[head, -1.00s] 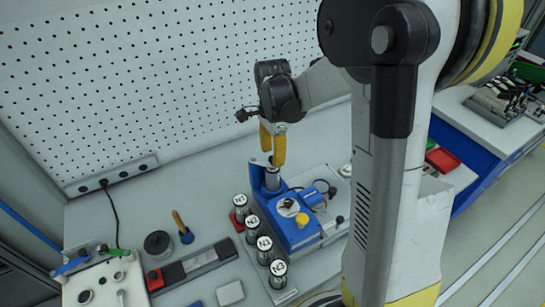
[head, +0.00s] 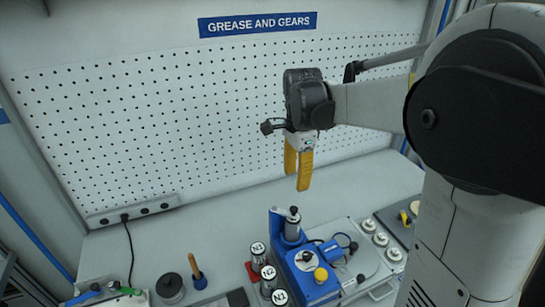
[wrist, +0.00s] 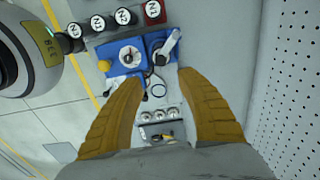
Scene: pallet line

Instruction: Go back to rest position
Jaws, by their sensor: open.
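My gripper (head: 298,168) has yellow fingers and hangs in the air above the bench, in front of the white pegboard. It is open and empty. In the wrist view my gripper (wrist: 160,85) shows its two fingers spread apart, with the blue machine (wrist: 127,56) between and beyond their tips. In the head view the blue machine (head: 305,280) stands on the bench below the fingers, apart from them. A silver and black cylinder (head: 293,224) stands in its upright holder.
Several labelled canisters (head: 258,254) stand in a row left of the blue machine. A grey disc (head: 170,286) and a wooden-handled tool (head: 197,272) stand further left. The pegboard (head: 190,120) rises behind. The air around my gripper is free.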

